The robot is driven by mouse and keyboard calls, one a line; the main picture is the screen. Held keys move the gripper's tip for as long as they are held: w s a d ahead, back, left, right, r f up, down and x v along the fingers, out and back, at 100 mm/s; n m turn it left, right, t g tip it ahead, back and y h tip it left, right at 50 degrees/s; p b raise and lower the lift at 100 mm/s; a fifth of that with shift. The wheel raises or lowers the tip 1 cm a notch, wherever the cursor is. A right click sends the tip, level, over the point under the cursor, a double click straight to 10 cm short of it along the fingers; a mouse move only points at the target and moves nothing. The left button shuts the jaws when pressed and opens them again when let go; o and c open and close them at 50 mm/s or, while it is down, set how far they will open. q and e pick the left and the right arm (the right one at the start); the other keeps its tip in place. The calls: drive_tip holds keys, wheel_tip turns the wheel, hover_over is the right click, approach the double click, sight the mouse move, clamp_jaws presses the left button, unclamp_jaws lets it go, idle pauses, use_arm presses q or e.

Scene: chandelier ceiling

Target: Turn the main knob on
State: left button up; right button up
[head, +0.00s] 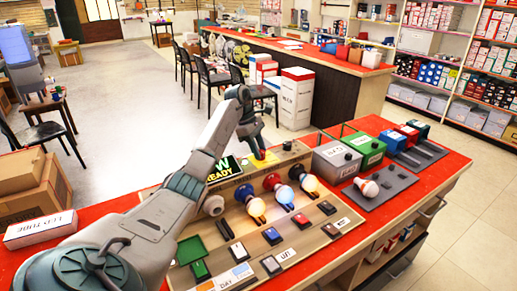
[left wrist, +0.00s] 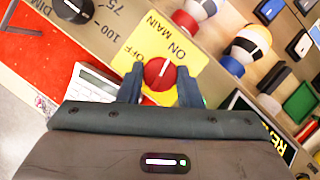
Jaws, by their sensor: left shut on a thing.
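The main knob (left wrist: 160,74) is red with a white line and sits on a yellow plate (left wrist: 190,49) lettered OFF, ON and MAIN. In the left wrist view its white line points up the picture, roughly between the OFF and ON words. My left gripper (left wrist: 161,86) is shut on the knob, one finger on each side. In the head view my left gripper (head: 258,152) reaches down to the yellow plate (head: 268,157) at the panel's far edge and hides the knob. My right gripper is not in view.
The wooden panel (head: 236,222) carries coloured lamp sockets with glowing bulbs (head: 310,183), several switches and a READY display (head: 222,168). A black DIM knob (left wrist: 73,9) is close by. Grey and green boxes (head: 366,150) stand right of the panel. Cardboard boxes (head: 35,185) are at left.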

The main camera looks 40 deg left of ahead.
use_arm(q)
drive_tip(key=shift+w+r+m+g+p, duration=0.15)
drive_tip(key=shift+m+g+p, duration=0.2)
drive_tip(key=shift+m, duration=0.75)
drive_tip(key=o, duration=1)
drive_tip(key=shift+p, duration=0.35)
drive_tip(key=p+v, duration=0.8)
drive_tip(key=v, duration=0.2)
drive_tip(key=shift+a+r, duration=0.2)
drive_tip(key=shift+a, duration=0.05)
